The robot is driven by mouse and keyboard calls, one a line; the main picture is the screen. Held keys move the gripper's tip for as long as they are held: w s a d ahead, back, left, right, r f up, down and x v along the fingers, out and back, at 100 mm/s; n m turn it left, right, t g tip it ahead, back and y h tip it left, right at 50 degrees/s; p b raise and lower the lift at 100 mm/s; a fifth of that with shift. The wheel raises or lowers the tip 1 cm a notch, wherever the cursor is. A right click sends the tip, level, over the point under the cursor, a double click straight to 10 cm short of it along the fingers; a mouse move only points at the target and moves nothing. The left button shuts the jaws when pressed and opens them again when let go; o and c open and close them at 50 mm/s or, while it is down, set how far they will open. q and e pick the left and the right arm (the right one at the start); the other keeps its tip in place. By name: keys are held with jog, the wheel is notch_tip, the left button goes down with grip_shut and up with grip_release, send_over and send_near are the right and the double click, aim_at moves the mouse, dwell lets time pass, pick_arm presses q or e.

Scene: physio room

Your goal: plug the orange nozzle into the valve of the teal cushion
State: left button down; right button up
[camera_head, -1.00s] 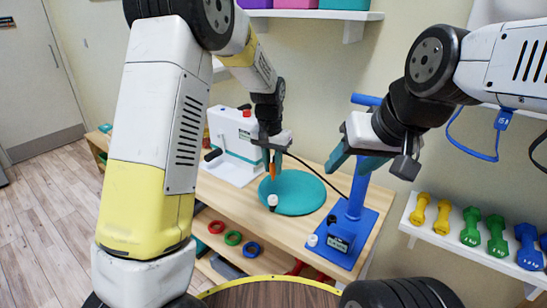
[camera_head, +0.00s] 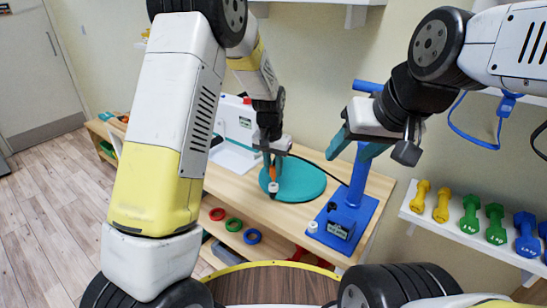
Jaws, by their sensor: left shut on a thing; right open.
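The teal cushion (camera_head: 307,183) is a flat round disc lying on the wooden table. Its valve (camera_head: 273,188), white with a dark lower part, stands at the cushion's front left edge. My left gripper (camera_head: 272,163) points down over the valve, shut on the orange nozzle (camera_head: 273,173). The nozzle's lower end is right at the valve's top; I cannot tell whether it is inside or only meeting it. My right gripper (camera_head: 355,149) is open and empty, in the air right of the cushion, in front of the blue stand.
A white machine (camera_head: 236,130) stands behind the cushion at the left. A blue stand (camera_head: 350,212) is on the table's right end, with a hose running behind the cushion. Coloured rings (camera_head: 234,225) lie on the lower shelf. Dumbbells (camera_head: 470,214) fill the right wall shelf.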

pick_arm(q)
jog(key=shift+f, duration=1.4)
dwell(0.9)
jog(key=c, duration=1.1)
grip_release()
jog(key=shift+c, duration=0.2)
jog(key=shift+r, duration=3.5)
